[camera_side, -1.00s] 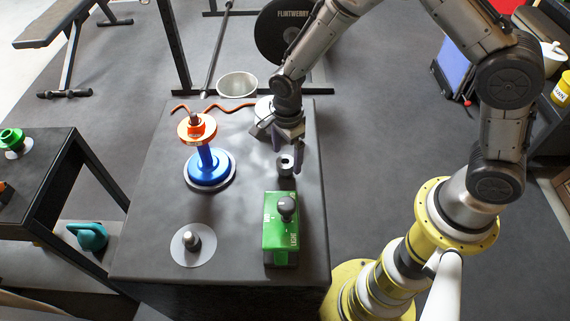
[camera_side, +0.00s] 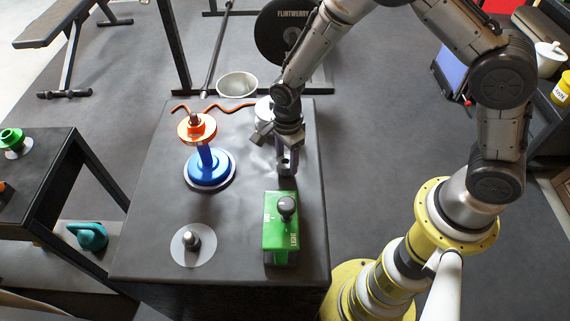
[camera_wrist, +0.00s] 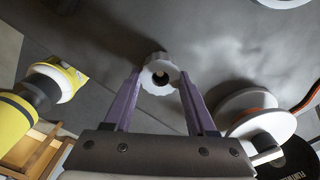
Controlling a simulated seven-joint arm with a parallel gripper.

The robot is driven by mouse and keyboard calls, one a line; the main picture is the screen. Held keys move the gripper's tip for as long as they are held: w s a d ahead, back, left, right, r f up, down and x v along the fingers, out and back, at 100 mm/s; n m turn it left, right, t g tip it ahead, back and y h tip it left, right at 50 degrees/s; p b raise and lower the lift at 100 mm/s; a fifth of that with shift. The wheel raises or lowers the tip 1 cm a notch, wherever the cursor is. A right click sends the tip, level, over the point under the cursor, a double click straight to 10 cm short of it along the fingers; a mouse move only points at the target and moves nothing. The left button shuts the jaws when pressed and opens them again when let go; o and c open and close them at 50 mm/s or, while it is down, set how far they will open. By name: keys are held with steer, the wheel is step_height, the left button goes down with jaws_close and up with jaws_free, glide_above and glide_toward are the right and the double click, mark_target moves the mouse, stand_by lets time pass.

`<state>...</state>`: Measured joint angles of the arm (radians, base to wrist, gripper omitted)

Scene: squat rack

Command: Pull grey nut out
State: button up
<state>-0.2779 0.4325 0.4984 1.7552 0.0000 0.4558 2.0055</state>
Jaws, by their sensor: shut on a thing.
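The grey nut is a small ring-shaped piece with a central hole, on the dark tabletop (camera_side: 150,225). In the wrist view the grey nut (camera_wrist: 160,66) sits between the two purple fingertips of my gripper (camera_wrist: 160,76). The fingers are shut on the nut. I cannot tell whether the nut is clear of the table.
A green box (camera_side: 271,228) with a black knob stands just in front of my gripper. A blue stand with an orange top (camera_side: 197,128) is to the left.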

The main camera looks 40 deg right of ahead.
jaws_close()
steer(key=shift+r, duration=0.7)
stand_by(0.5)
steer(key=shift+r, duration=1.4)
